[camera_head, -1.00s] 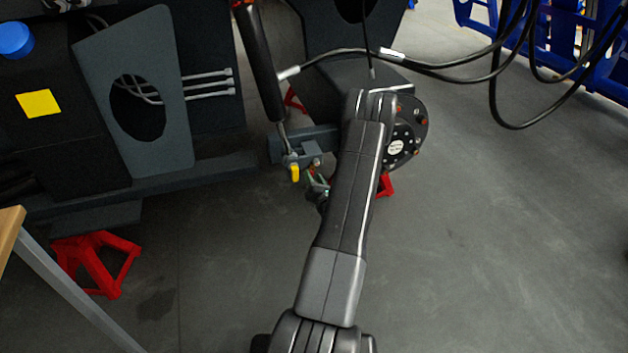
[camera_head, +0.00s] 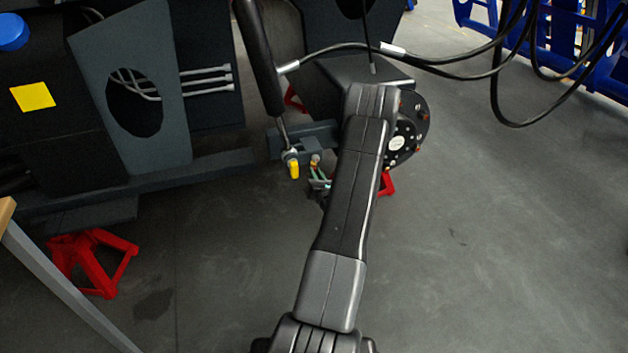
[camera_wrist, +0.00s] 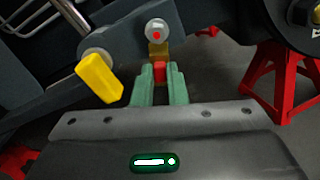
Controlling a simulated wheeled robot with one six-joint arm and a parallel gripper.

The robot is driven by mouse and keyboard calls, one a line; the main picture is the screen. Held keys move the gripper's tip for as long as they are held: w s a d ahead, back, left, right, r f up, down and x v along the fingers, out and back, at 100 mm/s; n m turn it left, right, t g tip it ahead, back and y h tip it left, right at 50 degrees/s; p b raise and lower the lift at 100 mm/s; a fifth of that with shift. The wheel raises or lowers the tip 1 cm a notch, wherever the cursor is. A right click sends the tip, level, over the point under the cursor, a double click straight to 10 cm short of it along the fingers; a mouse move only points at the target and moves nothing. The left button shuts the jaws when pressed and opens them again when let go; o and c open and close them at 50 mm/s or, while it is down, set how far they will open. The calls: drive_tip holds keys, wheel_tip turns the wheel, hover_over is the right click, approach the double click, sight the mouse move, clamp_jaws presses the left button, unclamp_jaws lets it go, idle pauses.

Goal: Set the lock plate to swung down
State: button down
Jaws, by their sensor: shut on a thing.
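The piece I take for the lock plate is a small brass-coloured plate with a red end (camera_wrist: 159,68). In the wrist view it hangs below a round grey bolt head (camera_wrist: 158,33) with a red dot and points down. My gripper (camera_wrist: 159,84) has its green fingers closed on either side of the red end, which they partly hide. In the head view my gripper (camera_head: 318,173) is small, just below the grey bracket (camera_head: 305,143), and partly covered by my arm. The plate is too small to make out there.
A yellow tab (camera_wrist: 100,78) hangs tilted from a pin close left of my fingers; it also shows in the head view (camera_head: 293,169) below the black cylinder (camera_head: 259,55). A red stand (camera_wrist: 284,82) is at right. Open floor (camera_head: 480,230) lies right of my arm.

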drive_tip(key=shift+w+d+f+n+b, duration=0.1)
drive_tip(key=shift+d+n+b, duration=0.15)
drive_tip(key=shift+n+b, duration=0.35)
drive_tip(key=shift+d+f+n+b, duration=0.1)
drive_tip(key=shift+d+n+b, duration=0.15)
drive_tip(key=shift+n, duration=0.55)
drive_tip(key=shift+r, duration=0.1)
drive_tip(key=c, duration=1.4)
unclamp_jaws()
drive_tip(key=shift+c, duration=0.2)
drive_tip(key=p+v, duration=0.3)
drive_tip(key=v, duration=1)
drive_tip(key=shift+s, duration=0.35)
drive_tip(key=shift+w, duration=0.1)
drive_tip(key=b+x, duration=0.2)
drive_tip(key=x, duration=1.1)
drive_tip(key=shift+w+a+b, duration=0.1)
drive_tip(key=shift+w+b, duration=0.2)
drive_tip(key=shift+b, duration=0.05)
drive_tip(key=shift+s, duration=0.15)
